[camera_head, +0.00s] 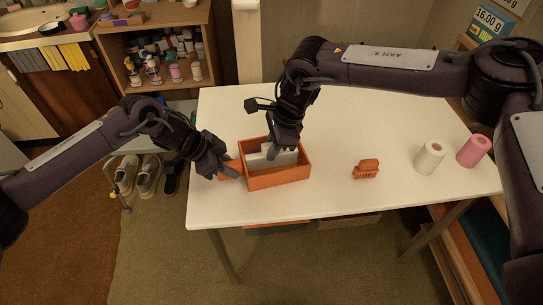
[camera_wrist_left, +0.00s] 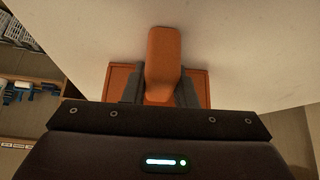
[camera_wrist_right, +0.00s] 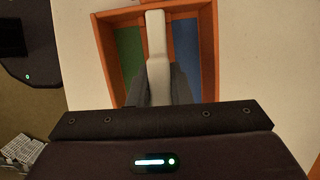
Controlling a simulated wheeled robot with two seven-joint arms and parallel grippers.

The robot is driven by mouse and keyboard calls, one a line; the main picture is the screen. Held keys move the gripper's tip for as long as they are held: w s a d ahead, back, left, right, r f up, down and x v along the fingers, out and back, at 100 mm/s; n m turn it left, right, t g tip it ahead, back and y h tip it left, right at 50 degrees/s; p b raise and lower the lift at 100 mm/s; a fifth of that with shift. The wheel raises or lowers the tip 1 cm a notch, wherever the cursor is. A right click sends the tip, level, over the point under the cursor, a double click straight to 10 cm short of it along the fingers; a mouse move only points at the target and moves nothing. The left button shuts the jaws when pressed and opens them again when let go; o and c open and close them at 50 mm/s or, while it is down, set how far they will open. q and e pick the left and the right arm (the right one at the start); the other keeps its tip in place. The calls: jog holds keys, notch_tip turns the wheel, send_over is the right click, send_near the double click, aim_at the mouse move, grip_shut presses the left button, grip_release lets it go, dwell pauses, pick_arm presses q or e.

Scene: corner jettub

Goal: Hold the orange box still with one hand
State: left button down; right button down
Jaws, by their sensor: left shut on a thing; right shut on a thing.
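The orange box (camera_head: 279,180) is an open-topped tray near the front left of the white table. My left gripper (camera_head: 226,168) is at its left end, shut on a rounded orange handle (camera_wrist_left: 163,55) that juts from the box. Part of the box's orange wall shows behind the fingers in the left wrist view (camera_wrist_left: 121,82). My right gripper (camera_head: 277,150) reaches down into the box, shut on a pale grey upright piece (camera_wrist_right: 156,45). That piece stands between a green floor part and a blue one. Where it meets the box floor is hidden by my fingers.
An orange brush (camera_head: 366,169) lies on the white table (camera_head: 330,200) right of the box. A white roll (camera_head: 429,158) and a pink roll (camera_head: 473,151) stand at the right. The table between box and brush is clear. A wooden shelf (camera_head: 160,20) with bottles stands behind left.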

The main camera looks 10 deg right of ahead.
pick_arm(q)
jog(key=shift+w, duration=0.1)
pick_arm(e)
jog(key=shift+r, duration=4.95)
pick_arm(q)
jog(key=c, duration=1.1)
grip_release()
jog(key=v, duration=1.2)
jog(key=shift+a+f, duration=0.1)
jog(key=shift+a, duration=0.15)
pick_arm(e)
jog(key=shift+a, duration=0.15)
